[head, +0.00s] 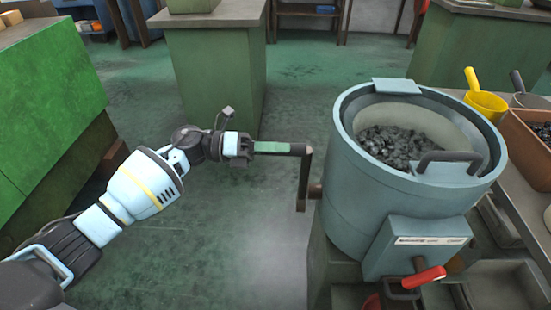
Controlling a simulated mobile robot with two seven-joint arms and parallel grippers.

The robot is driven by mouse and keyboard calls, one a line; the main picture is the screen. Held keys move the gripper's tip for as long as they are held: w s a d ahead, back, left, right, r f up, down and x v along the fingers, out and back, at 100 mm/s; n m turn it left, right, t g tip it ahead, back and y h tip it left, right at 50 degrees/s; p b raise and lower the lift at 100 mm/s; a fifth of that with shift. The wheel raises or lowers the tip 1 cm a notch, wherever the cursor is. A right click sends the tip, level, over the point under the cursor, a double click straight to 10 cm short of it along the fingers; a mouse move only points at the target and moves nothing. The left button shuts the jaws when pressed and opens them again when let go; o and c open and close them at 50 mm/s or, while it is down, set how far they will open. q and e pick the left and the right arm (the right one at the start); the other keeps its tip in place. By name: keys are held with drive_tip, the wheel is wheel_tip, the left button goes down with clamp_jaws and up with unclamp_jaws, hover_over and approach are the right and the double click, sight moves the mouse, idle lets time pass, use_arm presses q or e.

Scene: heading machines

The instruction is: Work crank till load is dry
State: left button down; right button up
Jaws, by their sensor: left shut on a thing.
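A blue-grey round drum machine (350,190) stands at the right on a green base. Its open bowl holds a load of dark grey lumps (395,145). A dark crank (304,176) sticks out of the drum's left side, with a green handle (274,147) pointing left at its top end. My left gripper (248,147) is shut on the left end of the green handle. Its fingertips are small in the view. A red-handled lever (424,278) is on the front of the drum, below a label plate. My right gripper is not in view.
A yellow scoop (484,97) and a brown bin (530,145) stand on the bench at the right. A green cabinet (45,110) is at the left, and another green cabinet (215,75) stands behind the crank. The floor between them is clear.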

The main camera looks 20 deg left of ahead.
use_arm(q)
drive_tip(key=shift+w+a+r+n, duration=0.1)
drive_tip(key=shift+w+a+n, duration=0.05)
drive_tip(key=shift+w+n, duration=0.35)
drive_tip(key=c, duration=1.1)
unclamp_jaws()
drive_tip(key=shift+a, duration=0.1)
drive_tip(key=shift+b+v, duration=0.3)
drive_tip(key=shift+v, duration=3.5)
